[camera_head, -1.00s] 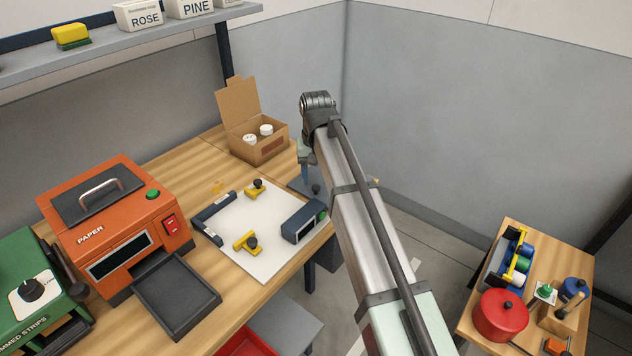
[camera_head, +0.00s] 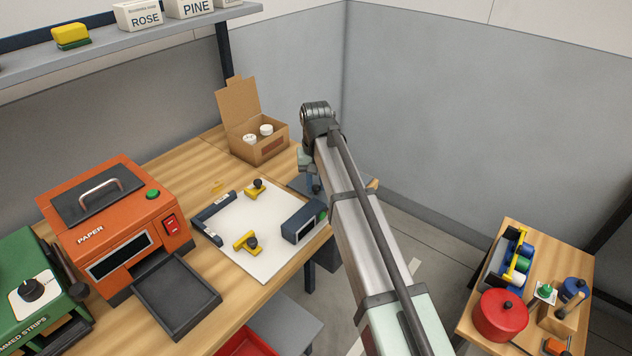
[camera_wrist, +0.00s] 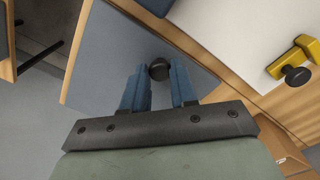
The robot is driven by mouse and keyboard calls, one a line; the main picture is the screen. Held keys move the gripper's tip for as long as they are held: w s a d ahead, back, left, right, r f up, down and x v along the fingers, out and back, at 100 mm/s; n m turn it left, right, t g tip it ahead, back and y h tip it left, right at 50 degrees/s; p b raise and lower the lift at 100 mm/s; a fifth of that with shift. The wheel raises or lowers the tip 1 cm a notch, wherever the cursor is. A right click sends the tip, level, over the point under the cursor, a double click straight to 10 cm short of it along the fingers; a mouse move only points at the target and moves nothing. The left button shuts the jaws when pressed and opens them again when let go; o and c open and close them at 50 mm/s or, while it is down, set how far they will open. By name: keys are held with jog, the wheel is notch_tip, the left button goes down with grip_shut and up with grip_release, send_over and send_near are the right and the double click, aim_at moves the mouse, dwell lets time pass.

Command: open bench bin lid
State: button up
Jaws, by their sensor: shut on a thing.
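The bench bin lid (camera_wrist: 105,55) is a flat blue-grey panel set in the wooden bench top, with a round black knob (camera_wrist: 159,70) on it. In the head view a strip of the lid (camera_head: 299,186) shows at the bench's far right corner, partly hidden by my arm. My gripper (camera_wrist: 160,80) has its two blue fingers on either side of the knob, shut on it. The lid looks flat on the bench. In the head view my arm hides much of the gripper and knob.
A white board with yellow clamps (camera_head: 248,241) and a dark box-shaped device (camera_head: 303,222) lie close to the lid. An open cardboard box (camera_head: 258,140) stands behind it. An orange machine (camera_head: 115,225) is at left. A side table (camera_head: 470,318) stands at right, across open floor.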

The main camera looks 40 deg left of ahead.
grip_shut()
jog(key=shift+w+a+r+g, duration=0.1)
jog(key=shift+w+r+g, duration=0.3)
jog(key=shift+r, duration=0.15)
jog(key=shift+r+g, duration=0.4)
jog(key=shift+r, duration=0.1)
jog(key=o, duration=0.7)
grip_release()
jog(key=shift+r, duration=0.1)
